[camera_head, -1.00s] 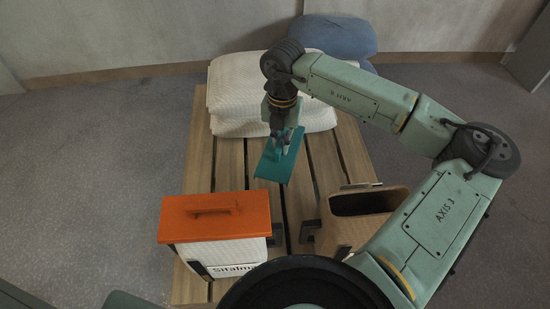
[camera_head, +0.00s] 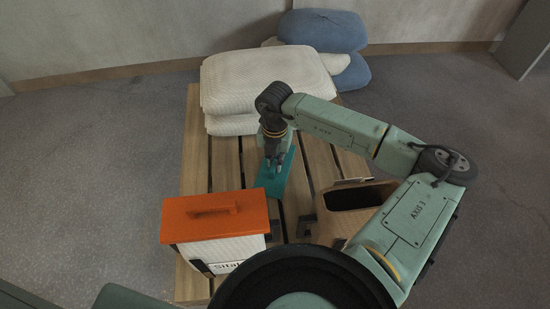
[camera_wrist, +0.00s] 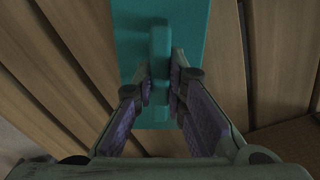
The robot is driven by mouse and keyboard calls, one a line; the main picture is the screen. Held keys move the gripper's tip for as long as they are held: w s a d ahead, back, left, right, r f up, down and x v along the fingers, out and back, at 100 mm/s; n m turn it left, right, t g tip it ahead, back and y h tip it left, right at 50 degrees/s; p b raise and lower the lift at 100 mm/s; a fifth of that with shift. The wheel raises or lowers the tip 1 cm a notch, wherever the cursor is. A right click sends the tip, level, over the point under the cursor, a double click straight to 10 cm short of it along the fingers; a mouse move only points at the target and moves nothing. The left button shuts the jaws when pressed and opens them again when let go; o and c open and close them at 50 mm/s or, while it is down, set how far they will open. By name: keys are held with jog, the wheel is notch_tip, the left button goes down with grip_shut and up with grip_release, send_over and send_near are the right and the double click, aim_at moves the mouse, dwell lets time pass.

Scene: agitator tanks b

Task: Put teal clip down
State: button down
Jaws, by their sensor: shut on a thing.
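The teal clip (camera_head: 276,177) is a flat teal piece with a raised grip. It shows in the head view over the wooden slats, between the white cushions and the two boxes. My gripper (camera_head: 274,163) points down and is shut on its raised part. In the wrist view the clip (camera_wrist: 133,40) extends forward from between my fingers (camera_wrist: 160,90), with slats around it. I cannot tell whether the clip touches the slats.
The slatted wooden table (camera_head: 225,160) has bare slats around the clip. A white box with an orange lid (camera_head: 213,217) stands front left, an open brown box (camera_head: 340,225) front right. White cushions (camera_head: 262,82) and blue cushions (camera_head: 322,30) are stacked behind.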

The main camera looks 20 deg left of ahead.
aim_at(275, 160)
jog(key=shift+f+b, duration=0.2)
jog(key=shift+b, duration=0.15)
jog(key=c, duration=1.6)
grip_release()
jog(key=shift+r, duration=0.1)
jog(key=shift+c, duration=0.2)
notch_tip(275, 160, up, 12)
jog(key=b, duration=0.1)
jog(key=shift+r+b, duration=0.15)
jog(key=shift+b, duration=0.15)
